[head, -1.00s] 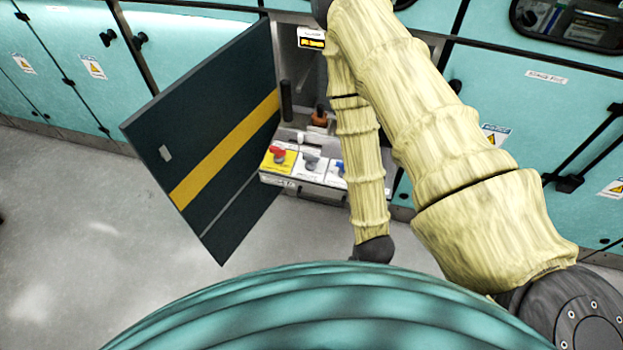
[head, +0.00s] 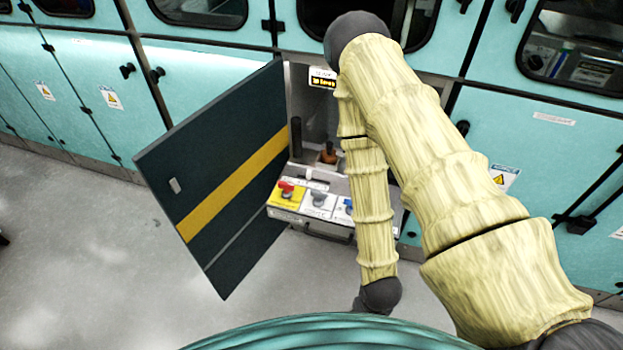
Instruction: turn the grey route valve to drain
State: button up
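The grey route valve (head: 318,198) sits on a white plate in the middle of the control shelf inside the open cabinet. A red knob (head: 286,187) on a yellow plate is to its left. A blue knob (head: 348,205) is to its right, partly hidden by my arm. The valve's exact setting and the plate labels are too small to read. My sleeved arm crosses the right side of the cabinet opening and bends down towards me. My gripper is not visible in the head view.
A dark cabinet door (head: 220,215) with a yellow stripe stands open on the left. A brown-orange part (head: 328,153) and a black upright handle (head: 296,137) are behind the knobs. Teal cabinets line the wall. Grey floor (head: 90,260) is clear at left.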

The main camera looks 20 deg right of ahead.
aim_at(319, 196)
jog(key=k, duration=1)
jog(key=u, duration=0.75)
jog(key=i, duration=1.5)
jog(key=z, duration=1.35)
